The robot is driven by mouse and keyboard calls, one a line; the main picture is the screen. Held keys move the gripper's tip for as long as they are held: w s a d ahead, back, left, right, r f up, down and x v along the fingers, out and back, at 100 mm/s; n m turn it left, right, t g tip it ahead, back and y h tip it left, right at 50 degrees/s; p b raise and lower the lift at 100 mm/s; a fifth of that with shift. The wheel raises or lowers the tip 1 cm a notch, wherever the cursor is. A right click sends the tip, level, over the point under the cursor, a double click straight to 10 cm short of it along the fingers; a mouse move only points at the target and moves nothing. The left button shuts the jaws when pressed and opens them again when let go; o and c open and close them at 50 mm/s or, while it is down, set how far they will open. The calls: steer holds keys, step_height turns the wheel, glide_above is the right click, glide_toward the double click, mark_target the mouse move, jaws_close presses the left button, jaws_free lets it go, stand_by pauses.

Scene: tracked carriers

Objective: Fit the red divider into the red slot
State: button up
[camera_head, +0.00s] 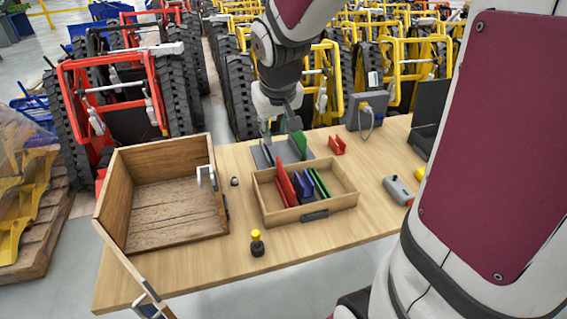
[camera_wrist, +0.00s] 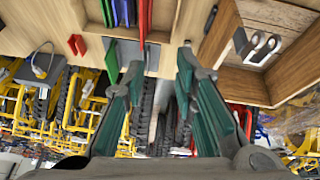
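A red divider (camera_head: 285,184) stands leaning in the left part of a shallow wooden tray (camera_head: 328,207), left of dark blue dividers (camera_head: 303,186) and a green divider (camera_head: 320,183). In the wrist view the red divider (camera_wrist: 143,18) shows at the top, beyond my fingertips. A small red U-shaped piece (camera_head: 337,145) lies on the table behind the tray; it also shows in the wrist view (camera_wrist: 77,45). I cannot tell which part is the red slot. My gripper (camera_head: 281,126) is open and empty, above the table's back edge behind the tray.
A grey plate (camera_head: 264,155) with an upright green panel (camera_head: 300,143) lies behind the tray. A large open wooden box (camera_head: 165,235) stands at left. A yellow-topped knob (camera_head: 257,243), a grey control box (camera_head: 398,191) and a grey device (camera_head: 367,108) stand on the table (camera_head: 345,235).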

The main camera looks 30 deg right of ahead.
steer(key=s+a+r, duration=0.2)
steer(key=s+a, duration=0.1)
steer(key=s, duration=0.3)
steer(key=s+a+r+n+y, duration=0.1)
steer(key=s+a+r, duration=0.2)
steer(key=s, duration=0.4)
steer(key=s+a+r+y, duration=0.1)
steer(key=s+a+r, duration=0.1)
steer(key=s+a, duration=0.2)
steer(key=s, duration=0.2)
steer(key=shift+s+a+r+n+t, duration=0.3)
steer(key=shift+r+n, duration=0.1)
